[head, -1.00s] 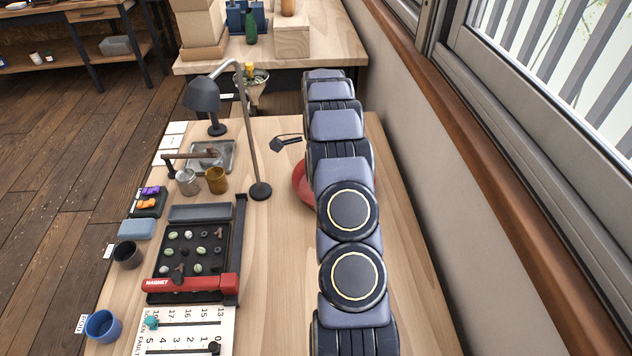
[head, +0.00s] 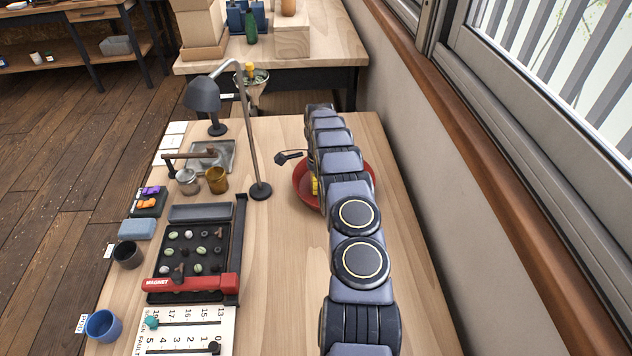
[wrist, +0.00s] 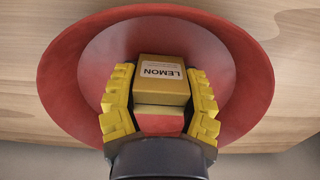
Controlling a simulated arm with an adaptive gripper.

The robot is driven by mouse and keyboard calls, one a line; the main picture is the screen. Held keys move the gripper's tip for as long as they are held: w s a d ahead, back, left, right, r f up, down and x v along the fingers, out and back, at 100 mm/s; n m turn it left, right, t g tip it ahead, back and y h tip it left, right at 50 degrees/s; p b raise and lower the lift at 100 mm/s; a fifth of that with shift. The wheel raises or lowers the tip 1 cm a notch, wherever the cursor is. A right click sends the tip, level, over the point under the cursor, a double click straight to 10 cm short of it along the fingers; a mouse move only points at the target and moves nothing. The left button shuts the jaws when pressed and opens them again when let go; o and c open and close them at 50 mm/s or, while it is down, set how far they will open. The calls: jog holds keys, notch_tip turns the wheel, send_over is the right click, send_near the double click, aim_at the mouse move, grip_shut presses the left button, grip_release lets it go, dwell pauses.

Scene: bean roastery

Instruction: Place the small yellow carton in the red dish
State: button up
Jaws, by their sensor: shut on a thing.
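The small yellow carton (wrist: 160,93) has a white "LEMON" label and sits between the yellow fingers of my gripper (wrist: 161,76) in the wrist view. My gripper is shut on it. The red dish (wrist: 245,75) lies behind and around the carton in that view. I cannot tell whether the carton touches the dish floor. In the head view the dish (head: 303,187) stands on the table, partly hidden by my arm. A small yellow patch shows at the arm's left edge over the dish; I cannot tell whether it is finger or carton.
A lamp (head: 259,190) stands left of the dish, with a dark scoop-like tool (head: 289,157) between them. The wall and window ledge bound the right side.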

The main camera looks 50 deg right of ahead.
jog(key=shift+f, duration=0.1)
jog(key=o, duration=1.1)
jog(key=shift+c, duration=0.2)
notch_tip(320, 180, up, 12)
jog(key=shift+r, duration=0.15)
